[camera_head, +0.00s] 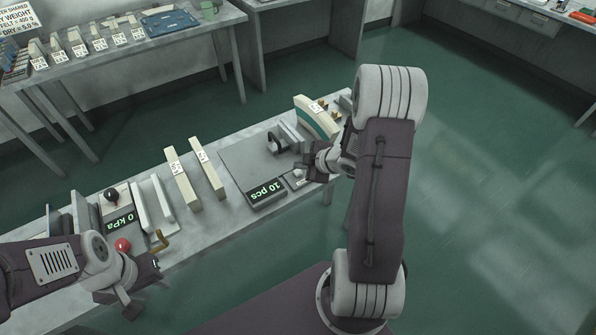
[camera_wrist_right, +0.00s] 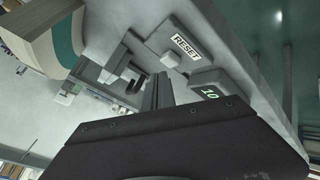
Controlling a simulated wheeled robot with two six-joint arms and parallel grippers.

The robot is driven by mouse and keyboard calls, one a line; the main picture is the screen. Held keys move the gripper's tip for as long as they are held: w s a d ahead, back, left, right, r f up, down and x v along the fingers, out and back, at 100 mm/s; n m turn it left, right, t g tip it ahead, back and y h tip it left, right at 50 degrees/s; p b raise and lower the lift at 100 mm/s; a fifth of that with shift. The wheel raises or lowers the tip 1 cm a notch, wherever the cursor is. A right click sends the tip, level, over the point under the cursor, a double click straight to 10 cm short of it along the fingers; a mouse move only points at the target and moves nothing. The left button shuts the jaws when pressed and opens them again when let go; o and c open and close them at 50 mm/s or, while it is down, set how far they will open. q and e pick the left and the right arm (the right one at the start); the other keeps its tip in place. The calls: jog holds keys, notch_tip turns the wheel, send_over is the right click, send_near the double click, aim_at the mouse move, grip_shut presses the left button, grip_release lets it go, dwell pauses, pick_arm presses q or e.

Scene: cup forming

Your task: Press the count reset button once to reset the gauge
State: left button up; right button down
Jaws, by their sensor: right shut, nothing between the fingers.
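The count gauge's display (camera_head: 265,193) reads "10 pcs" at the front of the bench; in the right wrist view the display (camera_wrist_right: 210,93) shows "10". Beside it is a grey box with a RESET label (camera_wrist_right: 187,46) and a pale button (camera_wrist_right: 171,61). In the head view this reset box (camera_head: 297,179) is partly hidden by my right gripper (camera_head: 312,168). My right gripper (camera_wrist_right: 158,88) is shut and empty, its tips short of the button in the wrist view; contact is not visible. My left gripper (camera_head: 146,287) is open and empty near the bench's front left.
A dark clamp-like fixture (camera_head: 283,138) and a curved cream and teal piece (camera_head: 316,117) stand behind the gauge. A red knob (camera_head: 122,245) and a kPa display (camera_head: 121,220) are near my left gripper.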

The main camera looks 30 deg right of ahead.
aim_at(300, 173)
dwell(0.3)
jog(key=shift+f+b, duration=0.35)
jog(key=shift+f, duration=0.05)
jog(key=shift+f+b, duration=0.45)
jog(key=shift+f, duration=0.1)
dwell(0.5)
jog(key=shift+r, duration=0.1)
jog(key=shift+r+p, duration=0.85)
jog(key=shift+p, duration=0.15)
notch_tip(300, 173, up, 5)
jog(key=p, duration=0.5)
jog(key=shift+r, duration=0.15)
